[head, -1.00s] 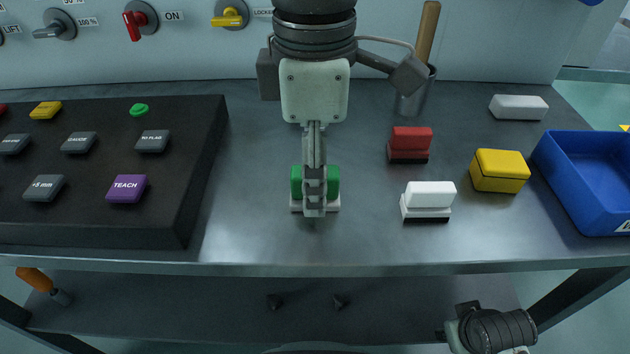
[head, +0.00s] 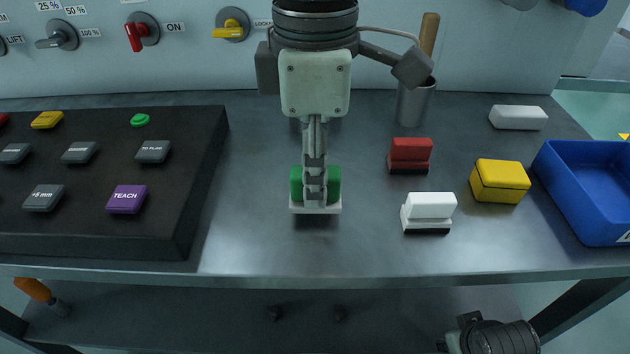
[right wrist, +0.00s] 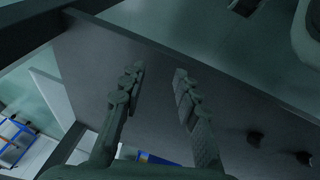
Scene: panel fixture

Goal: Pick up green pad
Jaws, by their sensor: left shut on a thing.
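The green pad (head: 297,186) is a green block on a pale base, in the middle of the head view. My left gripper (head: 315,197) points down and is shut on the pad, its fingers covering the pad's middle. The pad seems a little above the grey bench top, with a dark shadow under its base. My right gripper (right wrist: 158,85) is open and empty in the right wrist view, its fingers apart, below bench height. Only its wrist part shows at the lower right of the head view.
Red (head: 410,154), white (head: 430,207) and yellow (head: 499,181) pads stand to the right. Beyond them are a blue bin (head: 590,200) and a pale block (head: 518,117). A metal cup (head: 414,103) stands behind. A black button console (head: 205,165) is at left.

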